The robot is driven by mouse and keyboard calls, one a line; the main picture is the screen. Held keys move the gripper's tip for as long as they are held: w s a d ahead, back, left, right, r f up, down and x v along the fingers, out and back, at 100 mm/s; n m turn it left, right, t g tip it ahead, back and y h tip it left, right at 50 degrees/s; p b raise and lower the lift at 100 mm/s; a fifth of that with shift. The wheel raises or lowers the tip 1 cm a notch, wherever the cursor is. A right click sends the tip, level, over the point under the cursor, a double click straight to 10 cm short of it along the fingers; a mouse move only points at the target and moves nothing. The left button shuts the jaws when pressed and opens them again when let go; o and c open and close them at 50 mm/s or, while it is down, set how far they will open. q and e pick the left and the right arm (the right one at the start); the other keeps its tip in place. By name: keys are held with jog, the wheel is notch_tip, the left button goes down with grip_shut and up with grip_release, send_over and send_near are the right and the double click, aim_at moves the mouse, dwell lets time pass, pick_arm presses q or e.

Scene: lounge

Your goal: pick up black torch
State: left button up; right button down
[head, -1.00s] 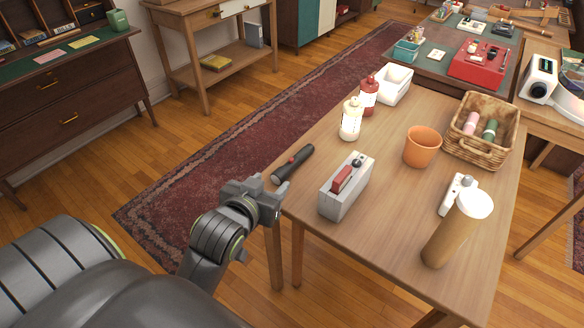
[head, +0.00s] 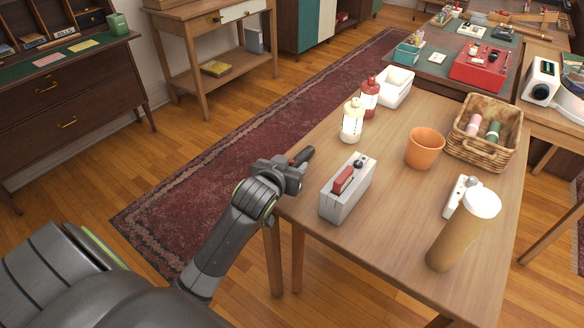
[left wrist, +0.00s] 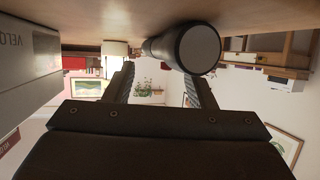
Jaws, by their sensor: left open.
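The black torch (head: 305,154) lies on the left edge of the wooden table; my left gripper (head: 295,172) covers its near part in the head view. In the left wrist view, which is upside down, the torch's round end (left wrist: 198,49) shows close up against the tabletop, nearer the right-hand finger. The left gripper (left wrist: 160,85) is open, its two fingers spread and pointing toward the torch. I cannot tell whether the torch is fully between the fingers. My right gripper is not in view.
A grey box with a red item (head: 345,192) stands close right of the gripper. A cream bottle (head: 352,122), red bottle (head: 369,92), white tray (head: 396,86), orange pot (head: 424,148), wicker basket (head: 484,150) and brown cylinder (head: 460,235) share the table (head: 395,220).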

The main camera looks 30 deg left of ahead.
aim_at(293, 162)
pick_arm(q)
jog(key=x, duration=0.3)
jog(key=shift+w, duration=0.15)
